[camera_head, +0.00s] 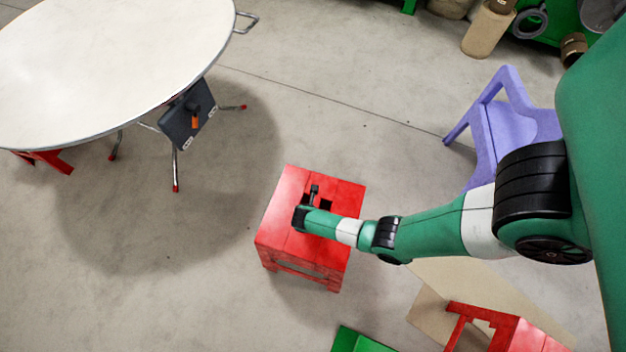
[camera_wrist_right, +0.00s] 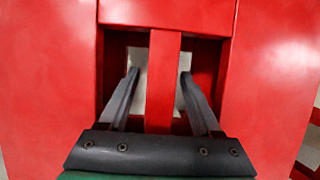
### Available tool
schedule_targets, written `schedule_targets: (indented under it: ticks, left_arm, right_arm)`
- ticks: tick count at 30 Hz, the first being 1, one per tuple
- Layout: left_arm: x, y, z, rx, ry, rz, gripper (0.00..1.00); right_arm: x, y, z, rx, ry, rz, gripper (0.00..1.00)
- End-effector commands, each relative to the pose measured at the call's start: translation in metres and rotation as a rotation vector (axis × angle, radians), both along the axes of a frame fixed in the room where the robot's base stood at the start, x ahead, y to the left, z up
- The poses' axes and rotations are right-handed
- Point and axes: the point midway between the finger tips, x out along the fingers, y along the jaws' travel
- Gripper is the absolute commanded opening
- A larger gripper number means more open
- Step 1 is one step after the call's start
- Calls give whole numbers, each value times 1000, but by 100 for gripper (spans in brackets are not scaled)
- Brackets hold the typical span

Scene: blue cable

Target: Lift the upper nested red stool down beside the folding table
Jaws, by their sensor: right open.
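The red stool stack (camera_head: 280,235) stands upright on the floor in the middle of the head view. From above I cannot clearly separate the upper stool from the one under it. The white round folding table (camera_head: 100,60) is at the upper left. My right gripper (camera_head: 315,192) is over the stool's top. In the right wrist view the gripper (camera_wrist_right: 159,75) is open, its two dark fingers reaching into the seat's openings on either side of a red centre bar (camera_wrist_right: 163,85). I cannot tell whether the fingers touch the bar. My left gripper is not in view.
A purple chair (camera_head: 510,125) stands at the right, partly behind my arm. Another red stool (camera_head: 510,335) and a green object (camera_head: 362,342) are at the bottom. A dark box (camera_head: 187,112) sits by the table's edge. Floor between table and stack is clear.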

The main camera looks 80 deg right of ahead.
Motion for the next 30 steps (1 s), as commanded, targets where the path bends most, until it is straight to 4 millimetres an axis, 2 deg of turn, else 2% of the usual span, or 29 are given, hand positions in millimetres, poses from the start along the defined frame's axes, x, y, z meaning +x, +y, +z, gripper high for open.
schedule_targets:
  ticks: [27,30]
  left_arm:
    - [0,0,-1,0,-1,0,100]
    - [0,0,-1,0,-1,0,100]
  right_arm:
    - [0,0,-3,0,0,0,65]
    - [0,0,-3,0,0,0,47]
